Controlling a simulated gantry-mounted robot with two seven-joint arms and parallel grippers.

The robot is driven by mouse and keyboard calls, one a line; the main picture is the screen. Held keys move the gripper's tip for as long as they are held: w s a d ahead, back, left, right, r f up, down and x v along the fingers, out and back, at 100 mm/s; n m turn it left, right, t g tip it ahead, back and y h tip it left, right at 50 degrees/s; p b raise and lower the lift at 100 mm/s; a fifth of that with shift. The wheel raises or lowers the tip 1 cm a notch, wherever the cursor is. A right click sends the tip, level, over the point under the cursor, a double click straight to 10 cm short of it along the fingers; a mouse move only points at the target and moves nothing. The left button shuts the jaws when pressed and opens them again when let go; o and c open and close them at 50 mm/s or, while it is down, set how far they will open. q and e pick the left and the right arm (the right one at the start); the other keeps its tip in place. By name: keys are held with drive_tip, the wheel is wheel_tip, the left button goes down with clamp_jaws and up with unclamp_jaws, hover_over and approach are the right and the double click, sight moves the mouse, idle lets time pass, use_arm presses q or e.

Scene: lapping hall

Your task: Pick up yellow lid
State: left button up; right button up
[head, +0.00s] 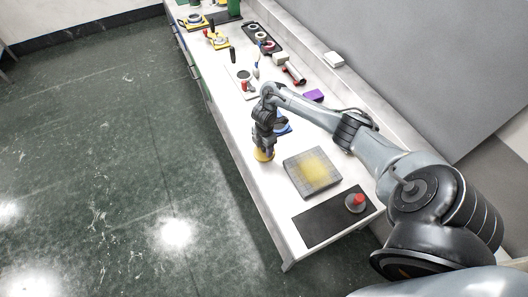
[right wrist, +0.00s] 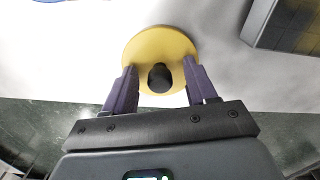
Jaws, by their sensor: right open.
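The yellow lid (head: 262,156) lies on the white bench near its left edge in the head view, partly hidden by my right gripper (head: 264,148). In the right wrist view the lid is a round yellow disc (right wrist: 160,42) with a black knob (right wrist: 160,77) on top. My right gripper (right wrist: 161,88) is open, with one finger on each side of the knob. The fingers overlap the lid's near part in that view. I cannot tell whether they touch it. My left gripper is not in view.
A grey plate with a yellow patch (head: 300,186) lies right of the lid. A black mat (head: 312,226) bears a red-topped part (head: 355,202). A blue item (head: 284,128) is behind the gripper. A purple block (head: 314,96) and several tools lie farther along the white bench (head: 283,214).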

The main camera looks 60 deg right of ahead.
clamp_jaws()
drive_tip(key=shift+r, duration=0.1)
